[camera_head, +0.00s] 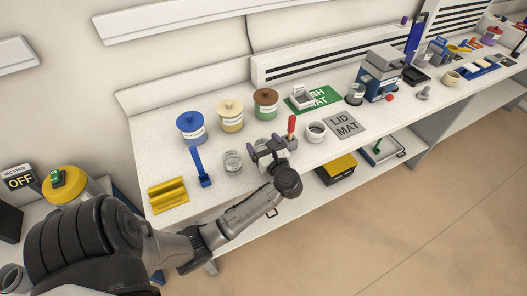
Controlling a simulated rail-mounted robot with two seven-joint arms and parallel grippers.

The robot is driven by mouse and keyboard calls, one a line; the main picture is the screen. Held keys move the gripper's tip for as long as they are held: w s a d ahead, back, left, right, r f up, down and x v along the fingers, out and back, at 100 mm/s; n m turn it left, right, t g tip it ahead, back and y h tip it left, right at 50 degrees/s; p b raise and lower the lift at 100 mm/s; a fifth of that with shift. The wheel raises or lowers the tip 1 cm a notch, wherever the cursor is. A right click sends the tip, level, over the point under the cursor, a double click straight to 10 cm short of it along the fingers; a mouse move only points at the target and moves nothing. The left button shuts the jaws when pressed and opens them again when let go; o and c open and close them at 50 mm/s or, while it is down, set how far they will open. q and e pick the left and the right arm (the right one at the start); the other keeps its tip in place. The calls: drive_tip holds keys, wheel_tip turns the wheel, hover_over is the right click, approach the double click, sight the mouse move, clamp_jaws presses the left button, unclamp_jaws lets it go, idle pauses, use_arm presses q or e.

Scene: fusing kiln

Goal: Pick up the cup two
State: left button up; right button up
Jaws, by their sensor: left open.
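Several small cups stand along the front of the white bench: a clear glass cup (232,161), a white cup (316,131) with a dark inside, and a pale cup (291,143) partly behind my left gripper. I cannot tell which is cup two; no number on them is readable. My left gripper (266,149) is open over the bench's front edge, between the glass cup and the white cup. It overlaps the pale cup in the picture; whether they touch is unclear. My right gripper does not show.
Blue (191,127), cream (230,116) and brown-lidded (266,103) jars stand behind. A red-handled tool (292,126) stands upright near the gripper. A grey lid mat (346,126) lies right, bare.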

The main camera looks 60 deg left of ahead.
use_arm(q)
drive_tip(key=c, duration=1)
